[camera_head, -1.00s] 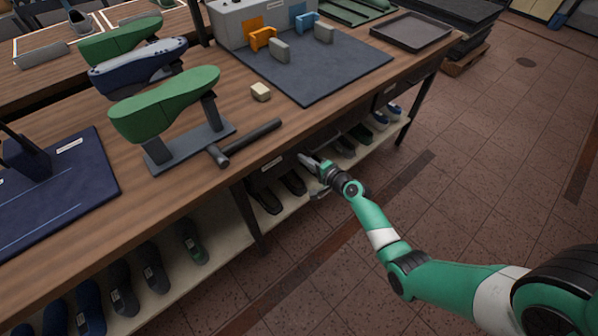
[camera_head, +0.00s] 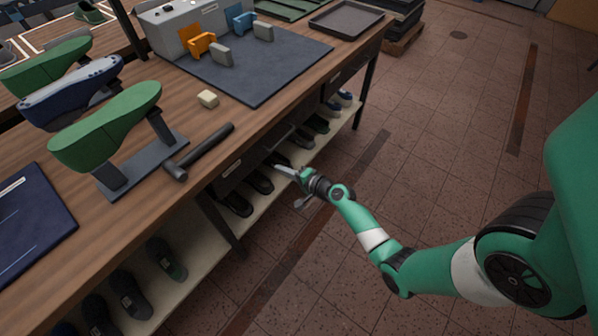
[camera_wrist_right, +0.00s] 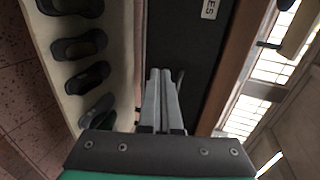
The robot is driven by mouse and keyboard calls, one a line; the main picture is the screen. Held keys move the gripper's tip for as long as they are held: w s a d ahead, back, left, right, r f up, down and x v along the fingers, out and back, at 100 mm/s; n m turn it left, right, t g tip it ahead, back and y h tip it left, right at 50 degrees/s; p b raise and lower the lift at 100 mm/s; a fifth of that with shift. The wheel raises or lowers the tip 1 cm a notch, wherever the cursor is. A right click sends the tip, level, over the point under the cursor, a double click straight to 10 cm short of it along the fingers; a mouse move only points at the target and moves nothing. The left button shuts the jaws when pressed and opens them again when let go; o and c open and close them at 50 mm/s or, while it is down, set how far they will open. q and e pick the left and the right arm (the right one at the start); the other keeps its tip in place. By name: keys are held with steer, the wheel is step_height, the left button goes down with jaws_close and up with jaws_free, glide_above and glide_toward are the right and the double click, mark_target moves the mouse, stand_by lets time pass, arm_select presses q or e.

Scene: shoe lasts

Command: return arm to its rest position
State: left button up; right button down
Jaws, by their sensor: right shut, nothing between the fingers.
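My right arm (camera_head: 372,240) reaches in from the right of the head view, over the floor in front of the workbench. Its gripper (camera_head: 277,168) is at the bench's front, below the tabletop edge and close to the drawer fronts and the lower shelf. In the right wrist view the gripper's two fingers (camera_wrist_right: 160,92) lie together, shut, with nothing between them. A dark drawer front with a label (camera_wrist_right: 208,10) is beyond the fingertips. I cannot tell whether they touch it. My left gripper is not in view.
A green shoe last (camera_head: 105,125) stands on a grey stand, with a hammer (camera_head: 200,152) beside it near the bench edge. Shoes (camera_head: 260,181) sit on the lower shelf. The floor at right is clear.

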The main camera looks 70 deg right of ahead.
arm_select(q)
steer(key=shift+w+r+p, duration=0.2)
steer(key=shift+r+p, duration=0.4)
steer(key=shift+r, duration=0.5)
arm_select(e)
steer(key=v, duration=0.5)
steer(key=shift+s+a+r, duration=0.15)
steer(key=shift+s+r, duration=0.1)
steer(key=shift+r, duration=0.15)
